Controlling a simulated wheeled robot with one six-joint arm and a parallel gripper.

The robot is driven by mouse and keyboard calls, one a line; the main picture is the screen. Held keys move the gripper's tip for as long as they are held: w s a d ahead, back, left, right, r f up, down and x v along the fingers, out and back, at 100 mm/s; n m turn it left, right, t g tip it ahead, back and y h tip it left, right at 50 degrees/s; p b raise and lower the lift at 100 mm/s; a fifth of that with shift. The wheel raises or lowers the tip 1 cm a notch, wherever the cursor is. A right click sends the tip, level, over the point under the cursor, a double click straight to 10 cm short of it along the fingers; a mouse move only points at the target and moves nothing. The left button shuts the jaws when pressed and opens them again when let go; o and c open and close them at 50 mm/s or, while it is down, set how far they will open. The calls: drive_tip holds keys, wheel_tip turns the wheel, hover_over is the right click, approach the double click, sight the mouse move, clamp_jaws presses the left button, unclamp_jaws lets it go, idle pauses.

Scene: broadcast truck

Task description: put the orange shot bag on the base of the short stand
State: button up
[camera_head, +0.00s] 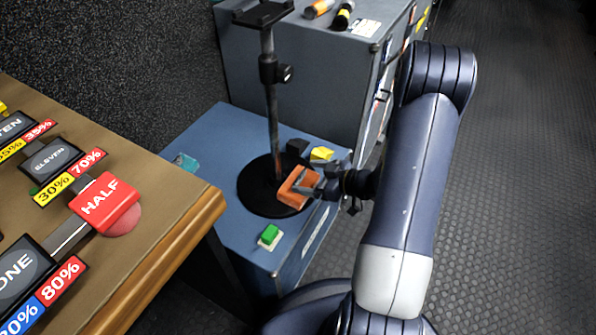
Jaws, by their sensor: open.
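The orange shot bag (295,189) is at the right part of the round black base (258,203) of the short stand. It appears to rest on the base, though its underside is hidden. The stand's dark post (272,115) rises from the base just left of the bag. My gripper (308,184) is open at the bag's right side, with its fingers close to the bag. I cannot tell whether they touch it.
The stand is on a low blue case (232,245). A green block (269,237), a yellow item (321,154) and a teal item (186,162) surround the base. A taller blue case (320,75) is behind. A wooden desk (175,215) with large labelled levers is at left.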

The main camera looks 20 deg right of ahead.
drive_tip(key=p+v, duration=0.1)
drive_tip(key=v, duration=0.5)
drive_tip(key=shift+s+p, duration=0.15)
drive_tip(key=shift+p, duration=0.15)
drive_tip(key=shift+d, duration=0.1)
drive_tip(key=shift+c, duration=0.2)
idle(1.7)
